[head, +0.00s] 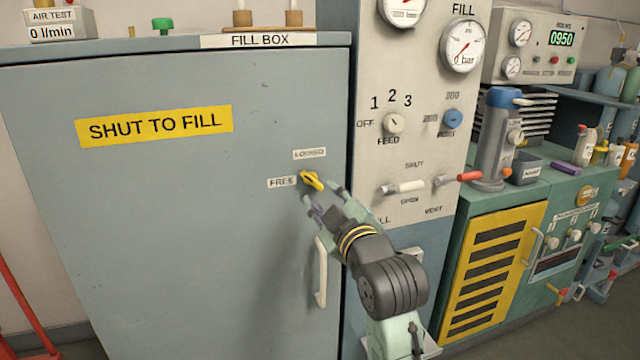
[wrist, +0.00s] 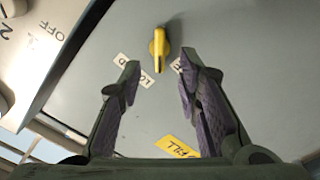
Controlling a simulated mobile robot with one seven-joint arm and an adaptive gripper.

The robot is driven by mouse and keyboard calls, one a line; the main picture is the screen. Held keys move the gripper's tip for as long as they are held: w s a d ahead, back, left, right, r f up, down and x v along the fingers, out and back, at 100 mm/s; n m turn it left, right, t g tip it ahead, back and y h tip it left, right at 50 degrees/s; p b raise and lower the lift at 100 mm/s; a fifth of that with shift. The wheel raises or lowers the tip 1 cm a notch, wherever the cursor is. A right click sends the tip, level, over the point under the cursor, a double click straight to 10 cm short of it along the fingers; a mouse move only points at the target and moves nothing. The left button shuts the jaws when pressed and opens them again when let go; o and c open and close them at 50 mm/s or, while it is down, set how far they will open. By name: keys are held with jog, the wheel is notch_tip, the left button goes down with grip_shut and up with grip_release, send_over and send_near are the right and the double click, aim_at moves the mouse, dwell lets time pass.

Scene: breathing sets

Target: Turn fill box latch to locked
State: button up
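The yellow fill box latch (head: 311,181) is on the grey door of the fill box (head: 170,220), below the LOCKED label (head: 309,154) and right of the FREE label (head: 282,182). It lies slanted in the head view. In the wrist view the latch (wrist: 158,48) has its narrow end between the two labels, squarely at neither. My gripper (head: 322,195) is open beside the latch. In the wrist view my gripper (wrist: 158,70) has its fingers spread, with the latch centred beyond the fingertips. Nothing is between the pads, and I see no contact.
A pale door handle (head: 321,272) is below the latch, close to my wrist. The fill panel (head: 410,120), with gauges, knobs and a lever, stands to the right. The door left of the latch is clear.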

aim_at(314, 183)
jog(key=p+x, duration=0.1)
jog(key=x, duration=0.5)
jog(key=shift+c, duration=0.2)
grip_shut()
